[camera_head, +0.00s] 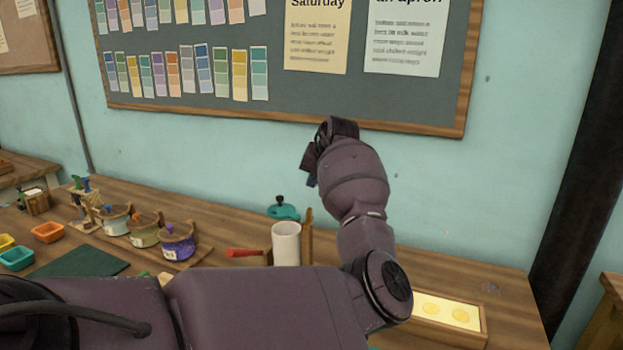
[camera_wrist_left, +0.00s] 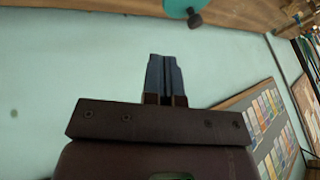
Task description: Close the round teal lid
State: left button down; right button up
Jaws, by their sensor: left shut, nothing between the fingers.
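The round teal lid (camera_head: 284,211) with a dark knob is at the back of the wooden bench, by the wall, behind a white cylinder. What lies under the lid is hidden. In the left wrist view the teal lid (camera_wrist_left: 178,8) shows only partly, at the top edge, with its dark knob toward me. My left gripper (camera_head: 312,181) is raised above and to the right of the lid, mostly hidden by my wrist. In the left wrist view its blue fingers (camera_wrist_left: 164,60) are together, empty and apart from the lid. My right gripper is not seen.
A white cylinder (camera_head: 286,243) stands in front of the lid, with a red-handled tool (camera_head: 245,253) beside it. Several jars, including a purple one (camera_head: 178,242), stand to the left. A tray with yellow rounds (camera_head: 447,312) is at right. The wall (camera_head: 450,190) closes the back.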

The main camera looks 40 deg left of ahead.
aim_at(283, 205)
pick_arm(q)
jog(key=a+f, duration=0.2)
jog(key=a+f+b, duration=0.1)
jog(key=a+f, duration=0.3)
jog(key=shift+s+a+f, duration=0.1)
jog(key=shift+s+a, duration=0.05)
jog(key=shift+s, duration=0.1)
jog(key=shift+s+a+b, duration=0.25)
jog(key=shift+a+b, duration=0.05)
jog(key=shift+a, duration=0.15)
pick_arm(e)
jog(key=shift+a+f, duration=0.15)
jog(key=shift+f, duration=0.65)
pick_arm(q)
jog(key=shift+a, duration=0.15)
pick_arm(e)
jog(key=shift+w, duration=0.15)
pick_arm(q)
jog(key=shift+s+n, duration=0.15)
jog(key=shift+n, duration=0.15)
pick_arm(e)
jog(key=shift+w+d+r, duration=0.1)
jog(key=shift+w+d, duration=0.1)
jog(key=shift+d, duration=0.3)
